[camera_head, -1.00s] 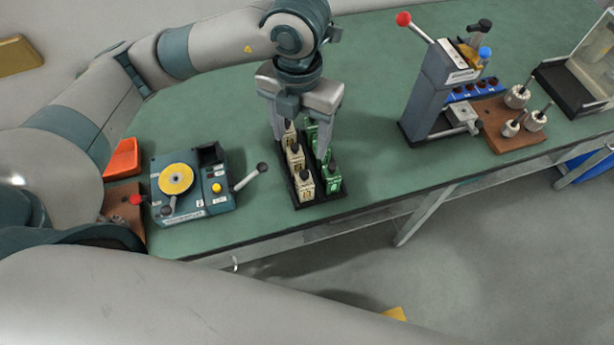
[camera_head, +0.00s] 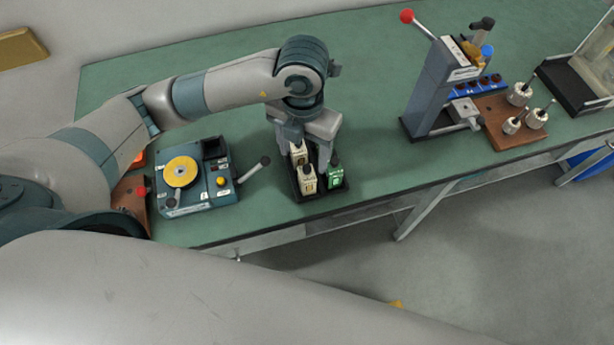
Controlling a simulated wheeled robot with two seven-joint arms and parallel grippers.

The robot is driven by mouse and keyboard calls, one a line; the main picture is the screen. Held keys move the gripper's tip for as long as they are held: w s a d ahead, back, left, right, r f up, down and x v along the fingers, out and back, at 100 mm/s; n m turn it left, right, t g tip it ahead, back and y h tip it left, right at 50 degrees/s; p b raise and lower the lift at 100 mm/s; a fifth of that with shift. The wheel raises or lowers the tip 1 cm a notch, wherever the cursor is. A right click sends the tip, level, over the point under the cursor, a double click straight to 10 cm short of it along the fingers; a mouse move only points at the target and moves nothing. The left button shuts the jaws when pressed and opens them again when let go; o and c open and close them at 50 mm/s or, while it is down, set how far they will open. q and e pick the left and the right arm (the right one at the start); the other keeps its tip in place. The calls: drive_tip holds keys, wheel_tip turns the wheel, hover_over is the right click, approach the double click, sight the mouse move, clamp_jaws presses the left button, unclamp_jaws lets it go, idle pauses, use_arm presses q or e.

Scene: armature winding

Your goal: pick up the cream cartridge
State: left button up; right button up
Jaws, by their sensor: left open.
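Cream cartridges with dark tops stand in a black rack (camera_head: 320,194) near the table's front edge. The front cream cartridge (camera_head: 306,183) shows clearly; another cream cartridge (camera_head: 298,158) stands behind it, partly covered. A green cartridge (camera_head: 334,176) stands at the front right of the rack. My left gripper (camera_head: 304,152) is open and points down over the rack's rear part, its fingers low among the cartridges. The gripper hides the back of the rack, and I cannot tell whether a finger touches a cartridge. My right gripper is out of view.
A blue-grey winding device (camera_head: 197,178) with a yellow disc and a lever stands left of the rack. A grey press (camera_head: 432,88) with a red-knobbed lever and a brown board (camera_head: 508,132) of armatures stand right. Green table (camera_head: 375,135) between rack and press is clear.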

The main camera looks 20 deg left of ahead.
sight(305, 167)
use_arm(q)
drive_tip(key=shift+f+p, duration=0.45)
drive_tip(key=shift+f, duration=1.85)
drive_tip(key=shift+s+d+f+p, duration=0.1)
drive_tip(key=shift+d+f+p, duration=0.05)
drive_tip(key=shift+f+p, duration=0.4)
drive_tip(key=f, duration=0.1)
drive_tip(key=f+p, duration=0.1)
drive_tip(key=f, duration=0.1)
drive_tip(key=shift+s+d+p, duration=0.1)
drive_tip(key=shift+d+p, duration=0.15)
drive_tip(key=shift+p, duration=0.05)
drive_tip(key=shift+f, duration=0.6)
drive_tip(key=c, duration=1.1)
